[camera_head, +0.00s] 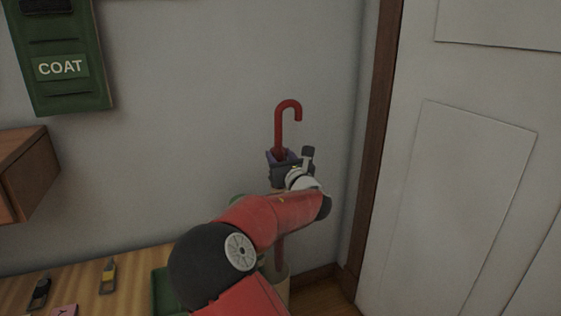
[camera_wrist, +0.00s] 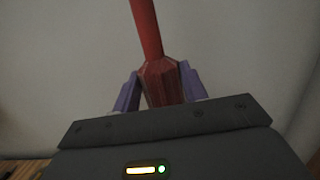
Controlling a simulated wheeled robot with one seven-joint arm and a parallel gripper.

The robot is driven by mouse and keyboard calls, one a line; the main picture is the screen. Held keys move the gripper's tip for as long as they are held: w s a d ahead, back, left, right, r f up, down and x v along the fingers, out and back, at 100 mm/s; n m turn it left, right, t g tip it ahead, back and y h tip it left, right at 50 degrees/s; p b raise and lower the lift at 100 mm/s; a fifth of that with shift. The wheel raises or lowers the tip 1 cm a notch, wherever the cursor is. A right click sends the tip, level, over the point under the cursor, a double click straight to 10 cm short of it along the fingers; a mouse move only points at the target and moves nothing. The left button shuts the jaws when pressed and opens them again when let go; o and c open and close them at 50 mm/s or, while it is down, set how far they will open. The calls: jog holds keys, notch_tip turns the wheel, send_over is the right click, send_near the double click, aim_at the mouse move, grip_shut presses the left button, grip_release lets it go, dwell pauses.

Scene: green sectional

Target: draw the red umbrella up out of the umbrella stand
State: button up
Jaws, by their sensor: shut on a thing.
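The red umbrella (camera_head: 281,130) stands upright by the wall, with its hooked handle at the top. My gripper (camera_head: 284,157) is shut on it just below the handle's straight shaft. In the wrist view the umbrella (camera_wrist: 161,80) sits between the two purple fingers of my gripper (camera_wrist: 161,92). The umbrella stand (camera_head: 284,287) is a pale holder on the floor at the bottom, partly hidden behind my red arm. The umbrella's lower part shows below my arm, above or in the stand's mouth; its tip is hidden.
A brown door frame (camera_head: 378,140) and white door (camera_head: 470,190) are at the right. A wooden surface (camera_head: 80,285) with small items is at the lower left.

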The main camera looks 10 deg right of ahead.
aim_at(281, 138)
jog(key=shift+r, duration=0.15)
jog(key=shift+r+p, duration=1.2)
jog(key=shift+r, duration=1.2)
jog(key=shift+d, duration=0.1)
